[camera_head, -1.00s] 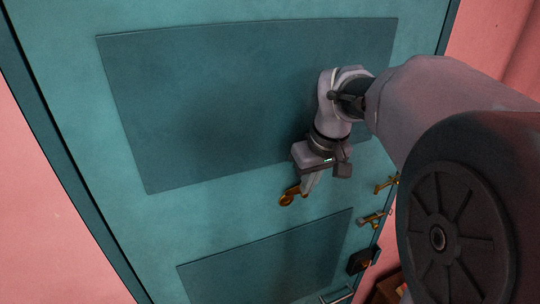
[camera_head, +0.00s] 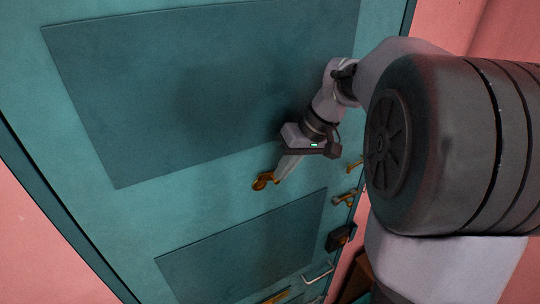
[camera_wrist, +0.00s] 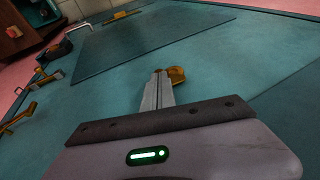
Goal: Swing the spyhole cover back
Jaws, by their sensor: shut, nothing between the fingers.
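The brass spyhole cover (camera_head: 262,183) is a small round piece with a short arm, on the teal door (camera_head: 225,187) between its two darker panels. It also shows in the wrist view (camera_wrist: 178,74), just beyond and right of the fingertips. My gripper (camera_head: 279,177) is shut and empty, its fingers slanting down-left to the cover's right side. In the wrist view my gripper (camera_wrist: 159,76) has its tips at the cover's left edge, touching or nearly so. The fingers partly hide the cover, and I cannot tell whether the peephole is covered.
At the door's right edge are a brass latch (camera_head: 354,165), a brass handle-like fitting (camera_head: 345,198) and a dark lock box (camera_head: 340,237). A silver handle (camera_head: 318,273) and a brass plate (camera_head: 275,297) are lower down. Pink wall (camera_head: 35,235) borders the door. The door around the cover is clear.

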